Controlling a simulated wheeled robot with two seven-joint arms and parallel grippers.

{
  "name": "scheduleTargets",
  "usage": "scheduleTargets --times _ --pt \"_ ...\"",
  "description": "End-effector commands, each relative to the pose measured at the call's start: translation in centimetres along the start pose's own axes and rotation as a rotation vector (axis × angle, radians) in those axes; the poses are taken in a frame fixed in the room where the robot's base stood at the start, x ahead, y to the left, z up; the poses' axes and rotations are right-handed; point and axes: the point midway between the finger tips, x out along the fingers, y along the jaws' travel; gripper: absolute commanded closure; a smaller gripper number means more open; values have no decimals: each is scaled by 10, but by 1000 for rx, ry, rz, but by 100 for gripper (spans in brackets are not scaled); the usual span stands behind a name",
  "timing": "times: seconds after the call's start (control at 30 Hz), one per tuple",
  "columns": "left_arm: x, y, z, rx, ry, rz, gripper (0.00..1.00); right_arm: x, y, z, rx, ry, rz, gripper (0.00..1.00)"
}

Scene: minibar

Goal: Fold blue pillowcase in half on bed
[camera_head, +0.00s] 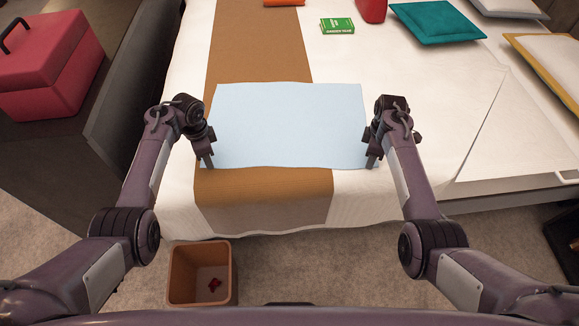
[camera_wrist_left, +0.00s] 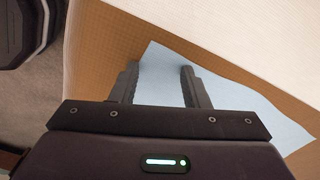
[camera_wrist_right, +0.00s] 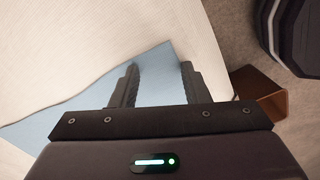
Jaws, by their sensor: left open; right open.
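The light blue pillowcase (camera_head: 290,125) lies flat and spread out on the bed (camera_head: 420,110), partly over a brown runner (camera_head: 262,200). My left gripper (camera_head: 207,163) is open at its near left corner. In the left wrist view the pillowcase (camera_wrist_left: 165,80) corner shows between the open fingers (camera_wrist_left: 160,72). My right gripper (camera_head: 373,160) is open at its near right corner. In the right wrist view the pillowcase (camera_wrist_right: 90,98) corner reaches between the open fingers (camera_wrist_right: 160,72). I cannot tell whether the fingers touch the cloth.
A red case (camera_head: 50,70) stands on the dark cabinet at left. A brown bin (camera_head: 200,272) stands on the floor in front.

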Motion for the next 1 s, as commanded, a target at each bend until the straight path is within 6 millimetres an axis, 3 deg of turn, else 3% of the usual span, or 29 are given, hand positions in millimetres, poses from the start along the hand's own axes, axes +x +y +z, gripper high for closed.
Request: scheduleTargets --times 0.37,1.0 --pt "4 0 0 0 0 -1 59 4 0 0 0 0 1 59" --pt "3 0 0 0 0 0 100 4 0 0 0 0 -1 100"
